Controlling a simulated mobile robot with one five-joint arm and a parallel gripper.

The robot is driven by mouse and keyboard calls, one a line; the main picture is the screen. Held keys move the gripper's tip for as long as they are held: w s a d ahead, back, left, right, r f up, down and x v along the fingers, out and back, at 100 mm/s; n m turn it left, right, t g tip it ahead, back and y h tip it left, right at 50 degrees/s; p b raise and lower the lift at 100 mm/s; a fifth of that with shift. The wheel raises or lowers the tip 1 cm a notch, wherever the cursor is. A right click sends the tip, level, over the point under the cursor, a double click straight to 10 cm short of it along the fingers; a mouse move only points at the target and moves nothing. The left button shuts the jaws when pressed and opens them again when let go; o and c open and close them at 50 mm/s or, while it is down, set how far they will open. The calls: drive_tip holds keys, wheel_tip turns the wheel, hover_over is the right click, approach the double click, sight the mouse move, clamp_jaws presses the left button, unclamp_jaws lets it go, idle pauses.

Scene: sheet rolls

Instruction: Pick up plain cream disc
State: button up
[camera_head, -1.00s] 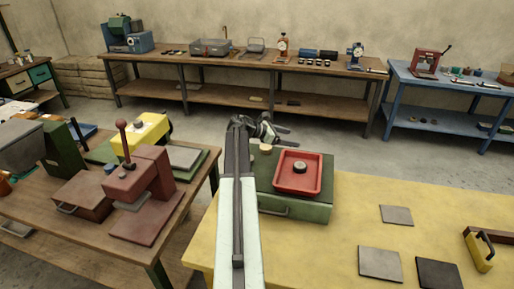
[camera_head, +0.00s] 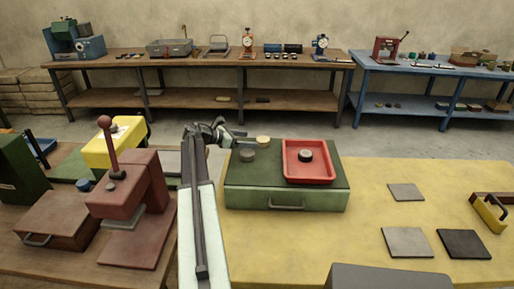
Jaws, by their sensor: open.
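The plain cream disc (camera_head: 263,139) lies on the far edge of the lid of a green case (camera_head: 237,179), left of a red tray (camera_head: 287,171). A dark grey-green disc (camera_head: 247,155) lies on the lid just in front of it. My gripper (camera_head: 240,137) is at the far left corner of the case, left of the cream disc and apart from it in the picture. Its jaws are open and seem empty. The arm hides what lies behind it.
The case stands on a yellow table (camera_head: 330,235) with several flat plates and a yellow-handled tool (camera_head: 490,214). A red press (camera_head: 130,195) stands on the left table. A grey block (camera_head: 385,277) is at the near edge.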

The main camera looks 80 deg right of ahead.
sight(262, 139)
drive_tip(key=b+x, duration=0.2)
drive_tip(key=x, duration=0.6)
drive_tip(key=shift+s+r+b, duration=0.1)
drive_tip(key=shift+r+b, duration=0.05)
drive_tip(key=shift+b, duration=0.15)
drive_tip(key=shift+r, duration=0.1)
drive_tip(key=shift+c, duration=0.3)
drive_tip(key=c, duration=1.4)
drive_tip(key=shift+r, duration=0.1)
wheel_tip(262, 139, up, 10)
drive_tip(key=p, duration=1)
